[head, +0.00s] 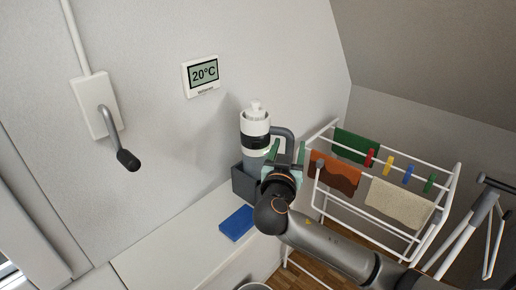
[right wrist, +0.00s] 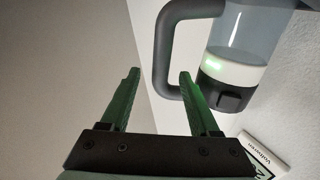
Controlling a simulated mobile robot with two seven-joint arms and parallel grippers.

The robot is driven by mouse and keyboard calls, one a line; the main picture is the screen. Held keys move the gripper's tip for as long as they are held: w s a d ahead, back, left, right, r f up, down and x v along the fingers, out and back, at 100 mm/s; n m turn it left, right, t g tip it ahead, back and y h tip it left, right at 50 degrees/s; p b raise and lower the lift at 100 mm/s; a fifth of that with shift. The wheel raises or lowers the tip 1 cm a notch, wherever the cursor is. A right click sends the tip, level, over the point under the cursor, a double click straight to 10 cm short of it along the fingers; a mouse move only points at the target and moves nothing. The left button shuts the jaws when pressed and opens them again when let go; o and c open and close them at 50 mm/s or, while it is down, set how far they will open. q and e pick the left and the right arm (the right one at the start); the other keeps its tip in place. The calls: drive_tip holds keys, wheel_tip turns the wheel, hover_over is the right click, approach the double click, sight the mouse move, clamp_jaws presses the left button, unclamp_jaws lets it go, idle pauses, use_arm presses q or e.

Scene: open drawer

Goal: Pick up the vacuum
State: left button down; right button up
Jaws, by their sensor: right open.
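The vacuum (head: 255,128) is a handheld one with a white and black top and a grey curved handle (head: 290,137) on its right side. It stands upright in a dark grey holder (head: 243,184) against the wall. My right gripper (head: 286,150) is open with green fingers, close to the handle side of the vacuum. In the right wrist view the vacuum's clear body (right wrist: 242,35) and dark handle (right wrist: 162,50) show beyond the fingertips (right wrist: 158,74). The handle lines up with the gap, nearer the right finger; contact cannot be told. My left gripper is not in view.
A blue block (head: 236,222) lies on the white ledge (head: 180,232). A drying rack (head: 445,190) with cloths and pegs stands just right of my right arm. A thermostat (head: 203,75) and a white wall box (head: 95,105) with a dark lever are on the wall.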

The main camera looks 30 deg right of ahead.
drive_tip(key=shift+w+d, duration=0.1)
drive_tip(key=shift+w, duration=0.05)
clamp_jaws()
idle(0.4)
drive_tip(key=shift+r, duration=0.2)
